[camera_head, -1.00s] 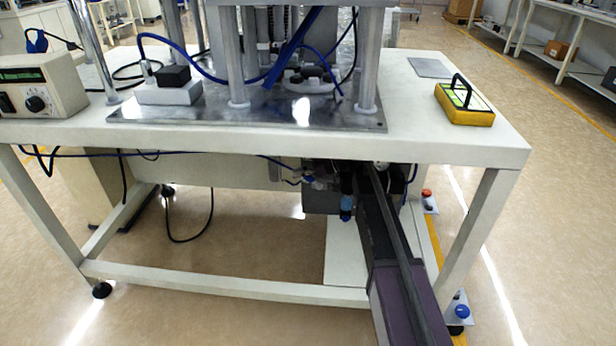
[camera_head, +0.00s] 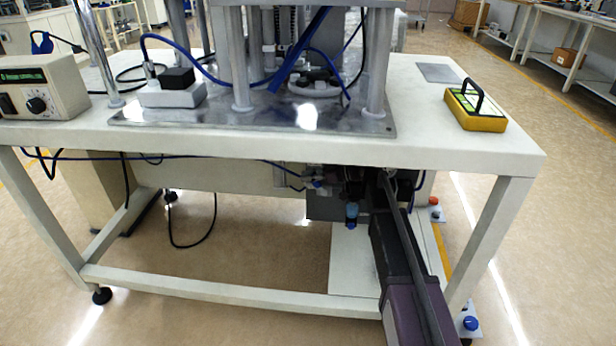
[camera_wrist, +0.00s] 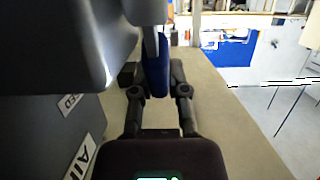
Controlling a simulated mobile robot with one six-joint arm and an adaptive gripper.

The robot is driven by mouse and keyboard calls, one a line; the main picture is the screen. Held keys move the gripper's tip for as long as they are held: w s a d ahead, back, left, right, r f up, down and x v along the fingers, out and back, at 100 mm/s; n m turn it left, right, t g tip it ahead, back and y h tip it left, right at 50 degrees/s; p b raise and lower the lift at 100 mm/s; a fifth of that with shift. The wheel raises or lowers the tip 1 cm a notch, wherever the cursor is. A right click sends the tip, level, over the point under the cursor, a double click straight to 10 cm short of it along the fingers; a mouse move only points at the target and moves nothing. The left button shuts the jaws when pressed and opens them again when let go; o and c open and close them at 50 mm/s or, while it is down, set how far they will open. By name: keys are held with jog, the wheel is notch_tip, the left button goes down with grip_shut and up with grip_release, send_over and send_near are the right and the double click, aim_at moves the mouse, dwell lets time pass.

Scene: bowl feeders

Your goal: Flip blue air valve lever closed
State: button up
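The blue lever (camera_wrist: 157,72) hangs from a grey fitting near the centre of the wrist view. My gripper (camera_wrist: 155,84) is open, with one dark finger on each side of the lever. The right finger looks very close to it; contact cannot be told. A grey box (camera_wrist: 50,125) at the left carries white labels, one reading "AIR" (camera_wrist: 82,158) and one partly readable as "SED" (camera_wrist: 70,104). In the head view my arm reaches under the table, and my gripper and the lever cannot be made out there.
The white table (camera_head: 480,150) stands above my arm, with its front right leg (camera_head: 495,240) to the right of it. A blue-topped part (camera_head: 351,214) hangs under the table left of my arm. A dark grey housing (camera_wrist: 65,40) fills the upper left of the wrist view.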

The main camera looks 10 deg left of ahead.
jog(key=o, duration=0.4)
jog(key=shift+a, duration=0.1)
